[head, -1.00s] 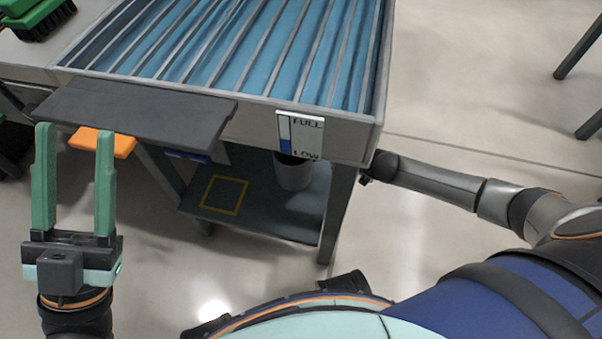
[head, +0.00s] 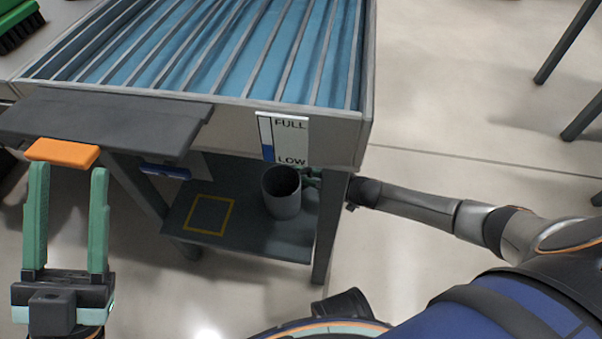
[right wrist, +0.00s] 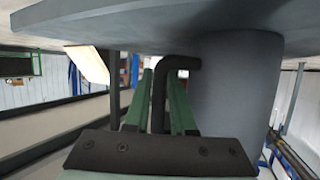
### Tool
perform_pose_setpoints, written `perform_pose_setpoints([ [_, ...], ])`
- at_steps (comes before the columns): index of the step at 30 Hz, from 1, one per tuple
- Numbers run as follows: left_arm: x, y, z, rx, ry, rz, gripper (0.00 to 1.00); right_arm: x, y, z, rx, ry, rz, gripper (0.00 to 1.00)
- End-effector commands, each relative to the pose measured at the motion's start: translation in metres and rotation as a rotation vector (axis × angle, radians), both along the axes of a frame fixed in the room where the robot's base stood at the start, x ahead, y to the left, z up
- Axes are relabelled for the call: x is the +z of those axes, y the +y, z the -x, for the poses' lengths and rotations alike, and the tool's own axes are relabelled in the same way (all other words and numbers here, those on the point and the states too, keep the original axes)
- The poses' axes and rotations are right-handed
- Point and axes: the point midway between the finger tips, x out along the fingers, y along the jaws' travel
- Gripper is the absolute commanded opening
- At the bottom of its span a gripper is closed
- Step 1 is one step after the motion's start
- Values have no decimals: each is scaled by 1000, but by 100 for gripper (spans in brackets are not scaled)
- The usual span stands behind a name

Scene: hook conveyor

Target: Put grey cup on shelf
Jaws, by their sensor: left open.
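The grey cup (head: 282,197) stands upright on the dark lower shelf (head: 262,243) under the tray table, to the right of a yellow square outline (head: 209,214). In the right wrist view, the cup (right wrist: 237,90) stands at the right and its dark handle (right wrist: 158,100) lies between the green fingers of my right gripper (right wrist: 160,92). Whether these fingers press on the handle is not clear. In the head view, my right gripper (head: 312,177) is beside the cup, partly hidden by the table leg. My left gripper (head: 68,185) is open and empty at the left.
A tray with blue slats (head: 230,45) sits above the shelf, with a FULL/LOW label (head: 283,138) on its front. A dark panel (head: 105,118), an orange block (head: 62,152) and a blue part (head: 165,171) are at its left.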

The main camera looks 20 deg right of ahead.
Motion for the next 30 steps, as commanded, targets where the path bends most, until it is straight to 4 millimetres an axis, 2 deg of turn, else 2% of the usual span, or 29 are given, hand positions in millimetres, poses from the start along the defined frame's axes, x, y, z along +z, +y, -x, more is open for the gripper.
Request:
perform_pose_setpoints([
  [1, 0, 0, 0, 0, 0, 0, 50, 0, 0, 0, 0, 0, 0, 30],
  [6, 0, 0, 0, 0, 0, 1, 50, 0, 0, 0, 0, 0, 0, 47],
  [15, 2, 0, 0, 0, 0, 1, 50, 4, -1, 1, -1, 0, 2, 47],
  [20, 16, 1, 0, -4, 1, 11, 50, 13, -11, 18, -1, 4, 2, 47],
  [30, 52, 7, 2, -12, -14, 42, 50, 38, -43, 71, 0, 5, 2, 47],
])
